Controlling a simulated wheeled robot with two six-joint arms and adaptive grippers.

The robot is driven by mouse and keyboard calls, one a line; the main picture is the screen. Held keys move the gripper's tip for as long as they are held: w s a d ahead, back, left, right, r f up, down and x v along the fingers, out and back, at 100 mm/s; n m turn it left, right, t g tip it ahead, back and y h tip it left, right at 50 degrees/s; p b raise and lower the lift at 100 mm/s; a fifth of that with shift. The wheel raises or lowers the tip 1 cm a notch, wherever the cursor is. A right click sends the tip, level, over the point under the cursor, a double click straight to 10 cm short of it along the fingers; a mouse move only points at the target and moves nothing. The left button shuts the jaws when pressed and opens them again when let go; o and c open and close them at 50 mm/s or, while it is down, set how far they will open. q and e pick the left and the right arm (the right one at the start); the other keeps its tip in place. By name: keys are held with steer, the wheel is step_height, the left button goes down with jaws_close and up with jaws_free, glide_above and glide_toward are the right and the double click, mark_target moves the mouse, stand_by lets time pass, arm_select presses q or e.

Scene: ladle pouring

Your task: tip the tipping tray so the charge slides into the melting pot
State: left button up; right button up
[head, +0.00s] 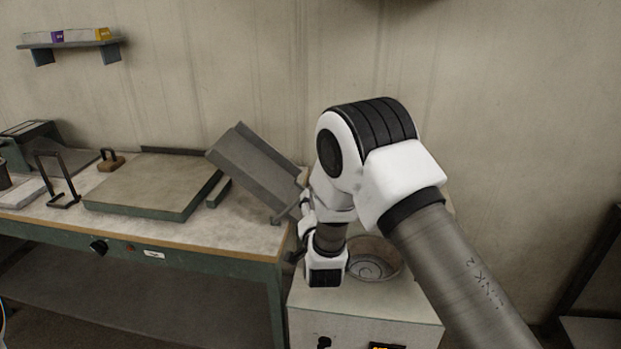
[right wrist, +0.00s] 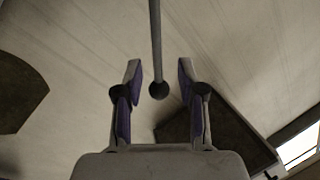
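The tipping tray (head: 255,165) is a grey metal trough, steeply tilted, with its high end at left and its low end toward the melting pot. I see no charge on its visible part. The melting pot (head: 380,262) is a round, ringed opening in a white cabinet, partly hidden by my right arm. My left gripper is out of view.
A workbench (head: 150,232) at left carries a flat plate (head: 150,185), a small handled weight (head: 111,160) and a dark wire stand (head: 62,185). The white cabinet (head: 365,312) stands right of the bench. A wall shelf (head: 70,44) is at upper left.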

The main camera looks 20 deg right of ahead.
steer(key=x, duration=0.2)
steer(key=p+x, duration=0.1)
steer(key=x, duration=0.5)
steer(key=shift+f+p, duration=0.35)
steer(key=shift+p, duration=0.05)
jaws_close()
